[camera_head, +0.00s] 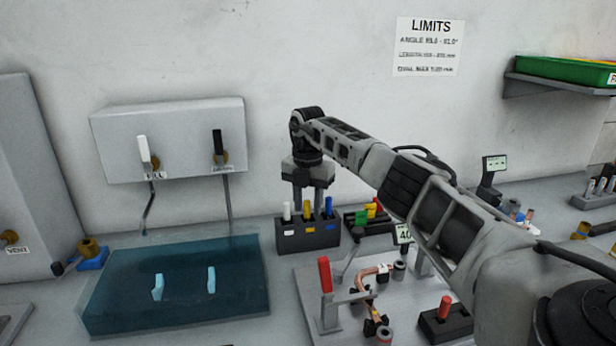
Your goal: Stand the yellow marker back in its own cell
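The yellow marker (307,210) stands upright in the middle cell of a small dark rack (322,240), above a yellow label. A white marker (287,211) stands in the cell to its left and a blue marker (328,206) in the cell to its right. My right gripper (307,205) points straight down over the rack. Its two fingers are apart, one on each side of the yellow marker, with visible gaps. The marker's lower part is hidden in the rack. My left gripper is not in view.
A blue translucent tray (110,312) lies at the left, below a grey wall box (170,140). A fixture plate (305,275) with a red-handled clamp (324,275) and copper tube (368,280) is in front of the rack. Colored items (362,215) sit right of the rack.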

